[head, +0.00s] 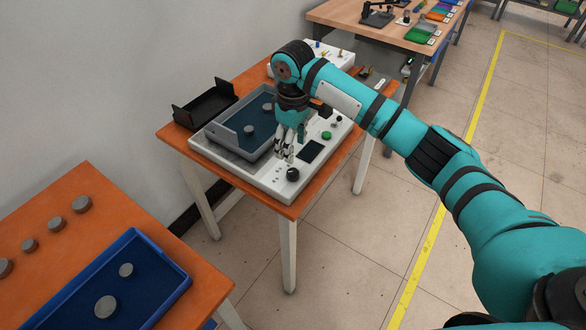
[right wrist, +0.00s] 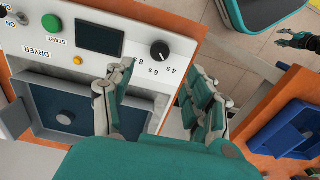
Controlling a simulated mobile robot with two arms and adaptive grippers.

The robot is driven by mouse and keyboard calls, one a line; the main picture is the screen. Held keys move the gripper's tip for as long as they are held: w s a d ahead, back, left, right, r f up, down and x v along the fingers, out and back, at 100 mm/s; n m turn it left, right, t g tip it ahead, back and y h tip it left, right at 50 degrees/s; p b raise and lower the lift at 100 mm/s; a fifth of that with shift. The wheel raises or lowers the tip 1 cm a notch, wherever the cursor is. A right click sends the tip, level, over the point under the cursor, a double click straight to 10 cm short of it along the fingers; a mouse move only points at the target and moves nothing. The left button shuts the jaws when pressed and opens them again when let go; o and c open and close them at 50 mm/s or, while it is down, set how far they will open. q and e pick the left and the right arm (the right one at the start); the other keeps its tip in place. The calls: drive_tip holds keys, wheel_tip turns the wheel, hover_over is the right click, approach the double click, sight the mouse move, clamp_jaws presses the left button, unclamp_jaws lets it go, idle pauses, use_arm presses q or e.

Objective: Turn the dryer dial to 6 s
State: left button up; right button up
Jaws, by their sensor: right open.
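The dryer (head: 265,184) is a white panel with a sunken blue tray, on an orange table. Its black dial (head: 293,174) sits at the panel's near corner. In the right wrist view the dial (right wrist: 160,50) has a white mark, with 4 s, 6 s and 8 s printed beside it; I cannot tell surely which one it points to. My right gripper (head: 285,153) is above the panel, beside the dial. Its fingers (right wrist: 160,78) are open and empty, apart from the dial. A small teal gripper at the right wrist view's right edge seems to be my left one (right wrist: 298,41).
The dryer's green start button (head: 326,135) and dark screen (head: 310,151) are near the dial. A black bin (head: 205,103) stands behind the dryer tray. A blue tray (head: 150,245) with grey discs is on the nearer orange table. Floor to the right is clear.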

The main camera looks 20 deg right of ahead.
sight(293, 171)
wheel_tip(293, 171, down, 10)
drive_tip(key=shift+r, duration=0.1)
drive_tip(key=shift+c, duration=0.2)
clamp_jaws()
drive_tip(key=shift+r+m+p, duration=0.25)
drive_tip(key=shift+m+p, duration=0.05)
drive_tip(key=shift+p, duration=0.6)
drive_tip(key=m+p, duration=0.5)
drive_tip(key=p, duration=0.2)
drive_tip(key=shift+f+m+p, duration=0.15)
drive_tip(key=shift+m+p, duration=1.2)
drive_tip(key=shift+m, duration=0.25)
drive_tip(key=shift+o, duration=0.2)
unclamp_jaws()
